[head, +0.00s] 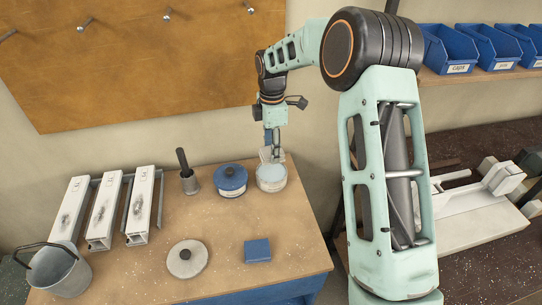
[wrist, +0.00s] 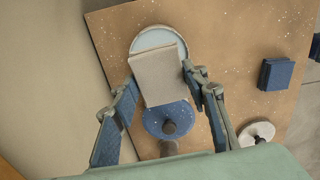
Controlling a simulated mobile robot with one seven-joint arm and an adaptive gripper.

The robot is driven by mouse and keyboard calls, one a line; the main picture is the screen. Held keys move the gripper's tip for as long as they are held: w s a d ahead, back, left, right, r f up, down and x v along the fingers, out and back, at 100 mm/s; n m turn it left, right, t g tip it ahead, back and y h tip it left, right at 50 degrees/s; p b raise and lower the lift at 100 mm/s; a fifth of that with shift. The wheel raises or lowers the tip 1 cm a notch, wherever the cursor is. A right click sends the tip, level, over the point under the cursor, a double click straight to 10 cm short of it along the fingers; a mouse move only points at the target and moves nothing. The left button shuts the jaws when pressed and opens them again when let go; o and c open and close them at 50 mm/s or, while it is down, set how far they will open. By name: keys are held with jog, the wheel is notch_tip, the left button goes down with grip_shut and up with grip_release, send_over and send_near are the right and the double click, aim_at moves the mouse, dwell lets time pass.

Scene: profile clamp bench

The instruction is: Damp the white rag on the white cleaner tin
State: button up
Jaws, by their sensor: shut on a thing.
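My gripper (head: 271,152) is shut on the white rag (wrist: 158,78), a pale folded pad between the two fingers in the wrist view. In the head view the rag is small and partly hidden by the fingers. The white cleaner tin (head: 271,179) stands open at the back right of the bench, directly below my gripper. In the wrist view its pale inside and rim (wrist: 158,35) show past the rag, which covers part of it. I cannot tell whether the rag touches the tin.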

aim_at(272, 172)
jog(key=shift+w+f, duration=0.15)
jog(key=shift+f, duration=0.1)
jog(key=shift+f+b, duration=2.05)
jog(key=shift+f, duration=0.7)
jog(key=shift+f, duration=0.6)
jog(key=shift+r+p, duration=2.15)
jog(key=shift+r, duration=1.4)
